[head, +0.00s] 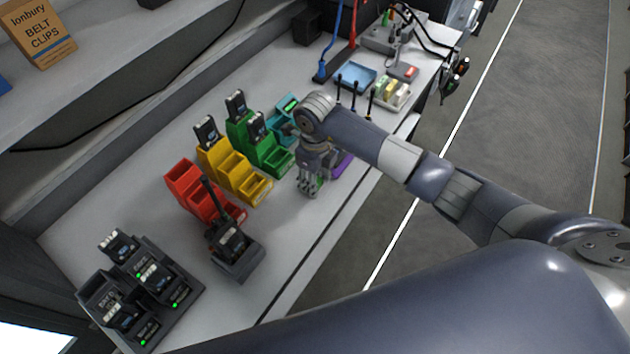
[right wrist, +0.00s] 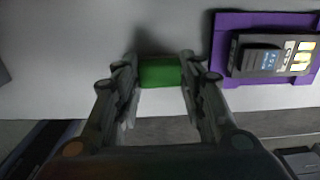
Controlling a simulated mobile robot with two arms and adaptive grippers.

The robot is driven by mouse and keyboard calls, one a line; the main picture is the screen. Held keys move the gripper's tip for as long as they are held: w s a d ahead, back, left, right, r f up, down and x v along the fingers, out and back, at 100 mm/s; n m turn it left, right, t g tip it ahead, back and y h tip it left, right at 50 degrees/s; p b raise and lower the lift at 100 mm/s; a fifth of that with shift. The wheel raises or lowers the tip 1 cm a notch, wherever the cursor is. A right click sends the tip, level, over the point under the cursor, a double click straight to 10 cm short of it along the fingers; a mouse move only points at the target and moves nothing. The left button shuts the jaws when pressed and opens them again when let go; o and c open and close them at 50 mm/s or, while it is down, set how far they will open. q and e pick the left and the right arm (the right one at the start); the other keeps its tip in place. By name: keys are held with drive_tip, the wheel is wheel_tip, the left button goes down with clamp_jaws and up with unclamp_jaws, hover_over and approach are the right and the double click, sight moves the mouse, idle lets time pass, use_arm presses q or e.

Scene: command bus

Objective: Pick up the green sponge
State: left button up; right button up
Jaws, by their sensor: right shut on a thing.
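The green sponge (right wrist: 160,72) shows in the right wrist view as a small green block between the two fingers of my right gripper (right wrist: 160,88). The fingers are shut on its two sides. In the head view my right gripper (head: 308,186) points down near the front edge of the counter, and a bit of green shows at its fingertips. I cannot tell whether the sponge touches the counter or is just above it. My left gripper is not in view.
A purple tray (right wrist: 228,22) holding a dark device (right wrist: 262,60) lies right of the sponge. Red (head: 190,190), yellow (head: 232,172) and green (head: 262,150) bins stand left of my right gripper. A charger rack (head: 190,306) is at the lower left. Counter lies bare around the front edge.

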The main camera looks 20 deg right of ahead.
drive_tip(key=shift+w+r, duration=0.1)
drive_tip(key=shift+r, duration=0.35)
wheel_tip(320, 180, up, 2)
drive_tip(key=shift+r+b, duration=0.2)
drive_tip(key=shift+b, duration=0.7)
drive_tip(key=s+a+b, duration=0.1)
drive_tip(key=s+a, duration=0.1)
drive_tip(key=s, duration=0.2)
drive_tip(key=s+a+r+b, duration=0.1)
drive_tip(key=s+a, duration=0.2)
drive_tip(key=s, duration=0.2)
drive_tip(key=s+a+b, duration=0.1)
drive_tip(key=s+a, duration=0.2)
drive_tip(key=s, duration=0.2)
drive_tip(key=shift+r+b, duration=0.3)
drive_tip(key=shift+r, duration=0.05)
